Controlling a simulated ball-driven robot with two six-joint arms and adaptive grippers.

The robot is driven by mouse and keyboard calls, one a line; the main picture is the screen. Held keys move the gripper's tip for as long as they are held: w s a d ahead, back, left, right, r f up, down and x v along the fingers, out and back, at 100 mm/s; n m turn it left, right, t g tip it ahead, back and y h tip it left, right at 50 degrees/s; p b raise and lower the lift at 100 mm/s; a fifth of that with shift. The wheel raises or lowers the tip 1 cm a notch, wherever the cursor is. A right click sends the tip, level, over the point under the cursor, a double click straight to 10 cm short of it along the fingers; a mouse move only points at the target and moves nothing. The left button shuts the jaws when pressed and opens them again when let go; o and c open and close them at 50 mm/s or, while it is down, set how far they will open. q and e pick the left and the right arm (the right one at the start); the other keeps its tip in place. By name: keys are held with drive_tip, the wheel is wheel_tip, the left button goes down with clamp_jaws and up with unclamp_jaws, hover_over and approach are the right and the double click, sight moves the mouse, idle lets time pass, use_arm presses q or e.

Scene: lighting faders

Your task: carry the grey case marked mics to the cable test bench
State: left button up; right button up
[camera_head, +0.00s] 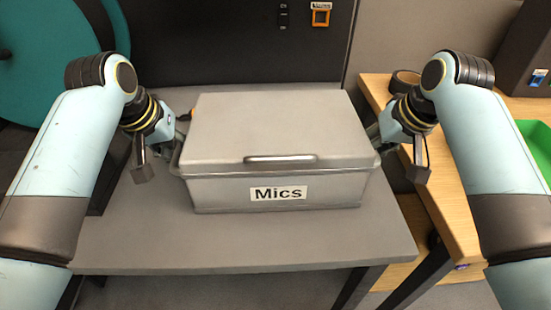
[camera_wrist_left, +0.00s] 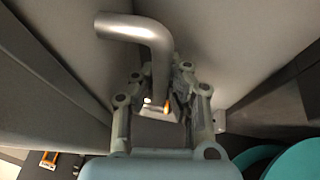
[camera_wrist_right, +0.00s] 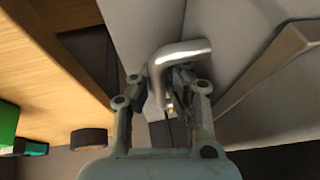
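The grey case (camera_head: 280,125) with a white "Mics" label sits level on a grey table (camera_head: 250,250), its lid shut and a latch bar at the front. My left gripper (camera_head: 177,138) is at its left end and my right gripper (camera_head: 376,138) at its right end. In the left wrist view a bent metal handle (camera_wrist_left: 145,32) runs between the fingers, which appear closed on it. In the right wrist view a similar handle (camera_wrist_right: 180,52) runs between the fingers, also apparently closed. The fingertips are partly hidden in the head view.
A wooden bench (camera_head: 440,200) stands close at the right, with a dark roll (camera_head: 404,80) and a green tray (camera_head: 537,140) on it. A dark panel (camera_head: 230,45) stands behind the case and a teal disc (camera_head: 40,60) is at the left. The table's front strip is clear.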

use_arm(q)
clamp_jaws()
use_arm(e)
clamp_jaws()
